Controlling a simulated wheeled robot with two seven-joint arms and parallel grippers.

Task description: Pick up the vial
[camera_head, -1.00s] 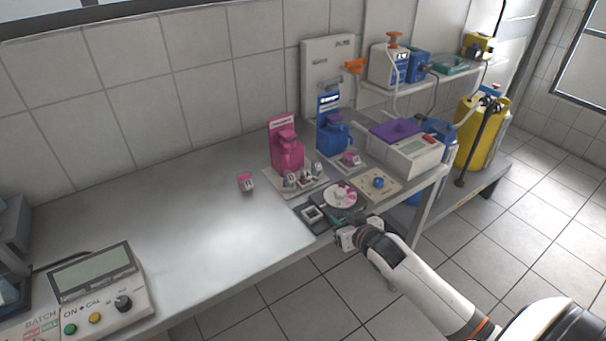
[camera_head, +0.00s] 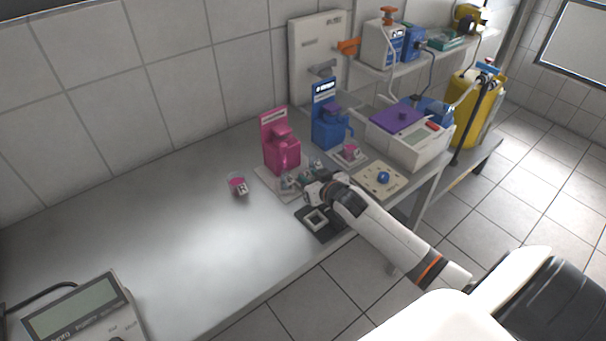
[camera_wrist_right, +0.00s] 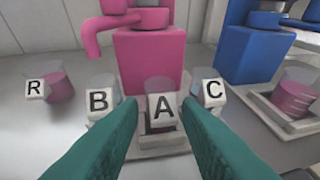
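Small clear vials with lettered white tags stand in a row in the right wrist view: B (camera_wrist_right: 100,100), A (camera_wrist_right: 160,106) and C (camera_wrist_right: 210,90). A (camera_wrist_right: 160,106) is straight ahead, between the fingertips in the picture. The vials are partly hidden by my fingers. My right gripper (camera_wrist_right: 160,120) has two teal fingers, apart and with nothing held between them. In the head view my right gripper (camera_head: 309,187) is low by the pink dispenser (camera_head: 281,152), at its tray. My left gripper is not in view.
A cup tagged R (camera_head: 238,185) with pink liquid stands alone at left. A blue dispenser (camera_head: 330,125) with a pink-filled cup (camera_head: 350,151) is to the right. A dark pad (camera_head: 311,225) lies at the front edge.

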